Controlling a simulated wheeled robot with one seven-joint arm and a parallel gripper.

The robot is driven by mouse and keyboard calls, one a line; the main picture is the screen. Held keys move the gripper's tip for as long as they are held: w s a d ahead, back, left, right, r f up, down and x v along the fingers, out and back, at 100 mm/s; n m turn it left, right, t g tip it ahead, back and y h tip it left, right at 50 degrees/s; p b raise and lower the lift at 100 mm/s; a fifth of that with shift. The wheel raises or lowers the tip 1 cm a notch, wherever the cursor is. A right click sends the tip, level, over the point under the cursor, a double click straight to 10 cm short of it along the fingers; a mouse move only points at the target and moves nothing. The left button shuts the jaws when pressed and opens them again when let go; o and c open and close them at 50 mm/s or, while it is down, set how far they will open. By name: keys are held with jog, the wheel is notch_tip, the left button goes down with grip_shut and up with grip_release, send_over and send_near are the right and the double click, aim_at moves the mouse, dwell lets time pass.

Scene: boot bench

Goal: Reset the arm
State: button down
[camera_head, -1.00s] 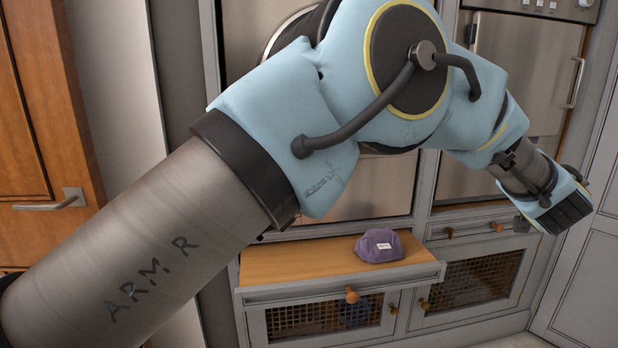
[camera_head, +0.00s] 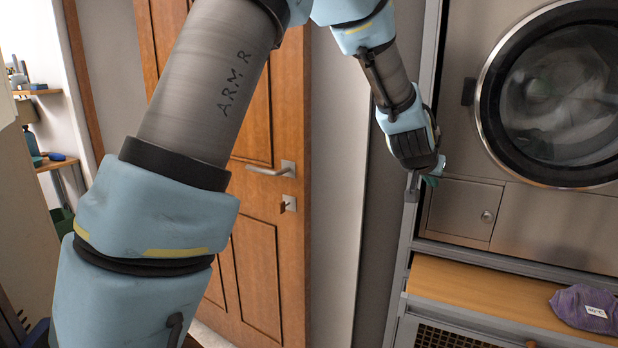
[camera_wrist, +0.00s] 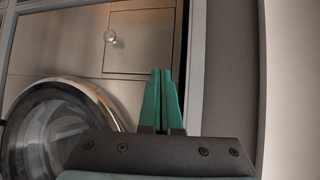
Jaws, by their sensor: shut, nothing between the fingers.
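My arm crosses the head view from lower left to upper middle. Its wrist hangs down to my gripper (camera_head: 431,180), in front of the metal frame left of the washing machine. Only a bit of its green fingers shows there. In the wrist view my gripper (camera_wrist: 161,95) has its two green fingers together, with nothing between them. A small metal hatch (camera_wrist: 143,41) lies behind the fingertips.
A round-doored washing machine (camera_head: 562,95) stands at the right. Below it a wooden bench top (camera_head: 470,292) holds a purple cloth item (camera_head: 588,308) with a white label. A wooden door (camera_head: 258,250) with a handle is behind my arm. Shelves (camera_head: 52,163) stand far left.

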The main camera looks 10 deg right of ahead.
jog(key=w+a+f+n+g+y, duration=0.1)
jog(key=a+f+n+y, duration=0.1)
jog(key=a, duration=1.1)
jog(key=w+a+f+n+y, duration=0.1)
jog(key=a+f+n+y, duration=0.15)
jog(key=a, duration=0.95)
jog(key=s+a+f+n+g+y, duration=0.1)
jog(key=s+a+f+n+g, duration=0.1)
jog(key=s+a, duration=0.4)
jog(key=s+a+f+n+g+y, duration=0.2)
jog(key=s+a, duration=0.4)
jog(key=a, duration=1)
jog(key=shift+a+f, duration=0.15)
jog(key=shift+a, duration=0.15)
jog(key=shift+y, duration=0.25)
